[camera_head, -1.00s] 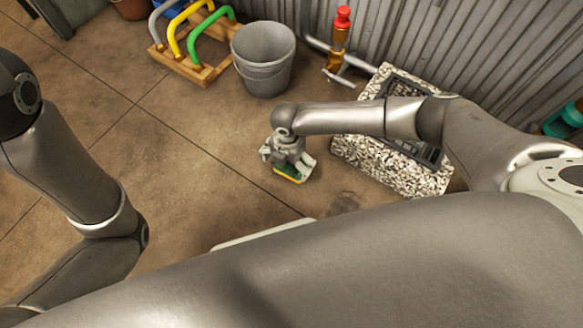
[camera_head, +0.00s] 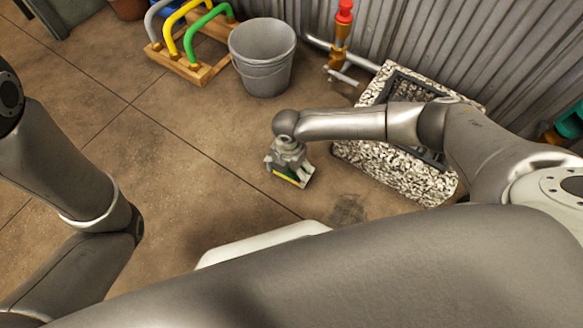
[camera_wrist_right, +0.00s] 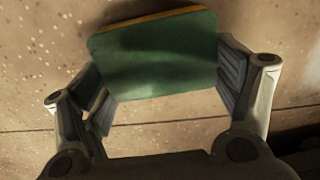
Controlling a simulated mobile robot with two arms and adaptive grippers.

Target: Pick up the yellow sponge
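The sponge (camera_wrist_right: 155,55) shows a broad green face and a thin yellow edge in the right wrist view. My right gripper (camera_wrist_right: 163,78) has one finger on each side of it, with the pads against its short sides, shut on it. In the head view the sponge is a thin green and yellow strip (camera_head: 287,180) between the fingertips of my right gripper (camera_head: 290,174), which points down at the floor. I cannot tell whether the sponge is touching the floor. My left arm is at the left, but its gripper is out of view.
A speckled stone trough (camera_head: 386,178) with a dark grate stands right of my right gripper. A grey bucket (camera_head: 262,62) stands behind, beside a wooden rack (camera_head: 190,66) with coloured handles. A red-topped pipe (camera_head: 342,35) rises by the corrugated wall. The brown floor left of the gripper is clear.

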